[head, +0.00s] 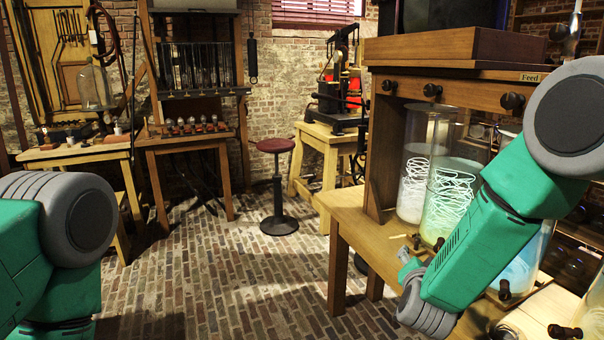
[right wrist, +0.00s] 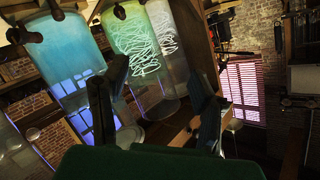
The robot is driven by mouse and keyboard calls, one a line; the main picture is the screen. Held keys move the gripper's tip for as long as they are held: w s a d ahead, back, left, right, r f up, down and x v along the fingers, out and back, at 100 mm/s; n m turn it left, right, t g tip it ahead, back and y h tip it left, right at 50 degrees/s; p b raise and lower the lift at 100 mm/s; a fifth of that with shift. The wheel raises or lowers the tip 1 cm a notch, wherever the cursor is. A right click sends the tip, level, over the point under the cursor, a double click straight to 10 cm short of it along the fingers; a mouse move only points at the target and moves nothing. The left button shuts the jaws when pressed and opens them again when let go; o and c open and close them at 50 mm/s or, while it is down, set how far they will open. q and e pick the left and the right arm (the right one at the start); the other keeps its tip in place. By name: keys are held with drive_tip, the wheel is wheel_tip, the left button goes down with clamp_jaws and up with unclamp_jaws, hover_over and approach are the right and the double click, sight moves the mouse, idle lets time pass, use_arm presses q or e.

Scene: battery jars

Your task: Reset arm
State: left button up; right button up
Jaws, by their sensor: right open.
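My right gripper (right wrist: 158,85) shows in the right wrist view with its two dark fingers spread apart and nothing between them. The glass jars stand beyond the fingers. In the head view my green right arm (head: 485,240) comes in from the right in front of the jars, and its gripper is not visible there. My green and grey left arm (head: 50,230) is at the lower left; its gripper is out of view. The jars are a pale one with a white coil (head: 412,185), a greenish one (head: 450,195) and a blue one (head: 524,268), partly hidden by my arm.
The jars stand at a wooden bench (head: 350,212) with a shelf frame (head: 440,90) above. A round stool (head: 278,185) stands mid-floor. Wooden side tables (head: 185,143) line the back wall. The brick floor (head: 220,270) between my arms is clear.

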drive_tip(key=s+f+n+g+y, duration=0.3)
drive_tip(key=s+f+n+g, duration=0.35)
drive_tip(key=s+f, duration=1.25)
drive_tip(key=s+f+n+g, duration=0.1)
drive_tip(key=s+n+g, duration=0.1)
drive_tip(key=s, duration=1)
drive_tip(key=s+d+f+n+g+y, duration=0.1)
drive_tip(key=s+g, duration=0.3)
drive_tip(key=s, duration=0.8)
drive_tip(key=shift+s+f+n+g, duration=0.35)
drive_tip(key=shift+f+n, duration=0.4)
drive_tip(key=shift+w+d+f+y, duration=0.1)
drive_tip(key=shift+d+y, duration=0.2)
drive_tip(key=shift+d, duration=0.1)
drive_tip(key=shift+a, duration=0.15)
